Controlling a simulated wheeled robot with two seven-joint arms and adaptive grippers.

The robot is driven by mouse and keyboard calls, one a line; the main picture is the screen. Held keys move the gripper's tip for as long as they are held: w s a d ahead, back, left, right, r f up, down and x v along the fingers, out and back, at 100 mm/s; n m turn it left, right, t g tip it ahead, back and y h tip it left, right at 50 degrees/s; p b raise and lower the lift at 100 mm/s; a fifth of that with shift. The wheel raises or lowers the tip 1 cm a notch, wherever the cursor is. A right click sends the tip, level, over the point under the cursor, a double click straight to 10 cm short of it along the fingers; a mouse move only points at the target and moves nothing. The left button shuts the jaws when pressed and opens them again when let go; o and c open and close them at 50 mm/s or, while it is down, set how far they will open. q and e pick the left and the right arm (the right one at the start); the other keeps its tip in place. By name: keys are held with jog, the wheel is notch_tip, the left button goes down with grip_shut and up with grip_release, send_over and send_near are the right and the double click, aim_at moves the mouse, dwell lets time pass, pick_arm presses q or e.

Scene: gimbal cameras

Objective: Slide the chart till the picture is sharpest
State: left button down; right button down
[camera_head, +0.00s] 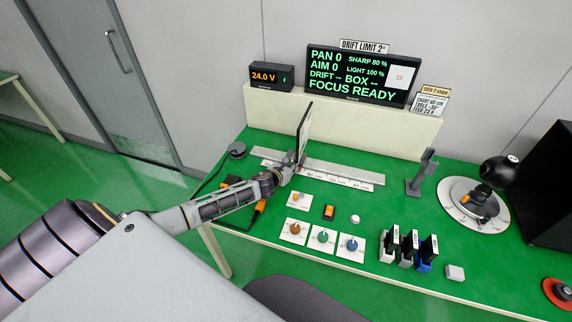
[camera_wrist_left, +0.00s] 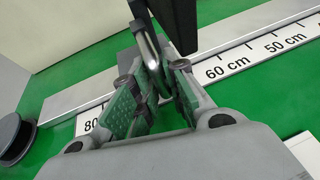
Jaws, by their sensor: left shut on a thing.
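The chart (camera_head: 305,130) is an upright thin panel seen nearly edge-on, standing on the scaled rail (camera_head: 345,176). In the left wrist view its dark back (camera_wrist_left: 178,25) rises at the top, and the rail shows marks of 50, 60 and about 80 cm. The chart stands between the 60 and 80 marks; its exact reading is hidden. My left gripper (camera_head: 284,176) is shut on the chart's metal handle (camera_wrist_left: 150,58), low beside the panel. The screen (camera_head: 361,75) reads SHARP 80 %, LIGHT 100 % and FOCUS READY. My right gripper is not in view.
A camera post (camera_head: 421,172) stands right of the rail. A round turntable (camera_head: 474,204) is farther right. Knobs (camera_head: 322,237) and upright cards in holders (camera_head: 406,248) are in front. A 24.0 V supply (camera_head: 278,77) sits on the back ledge. A black spool (camera_wrist_left: 14,138) lies beside the rail.

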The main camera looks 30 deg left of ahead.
pick_arm(q)
jog(key=d, duration=0.2)
jog(key=w+d+p, duration=0.1)
jog(key=d, duration=0.2)
jog(key=w+d, duration=0.1)
jog(key=d, duration=0.2)
jog(key=shift+d, duration=0.15)
jog(key=c, duration=1.5)
grip_release()
jog(key=shift+s, duration=0.2)
jog(key=shift+v, duration=5.8)
jog(key=shift+r, duration=0.15)
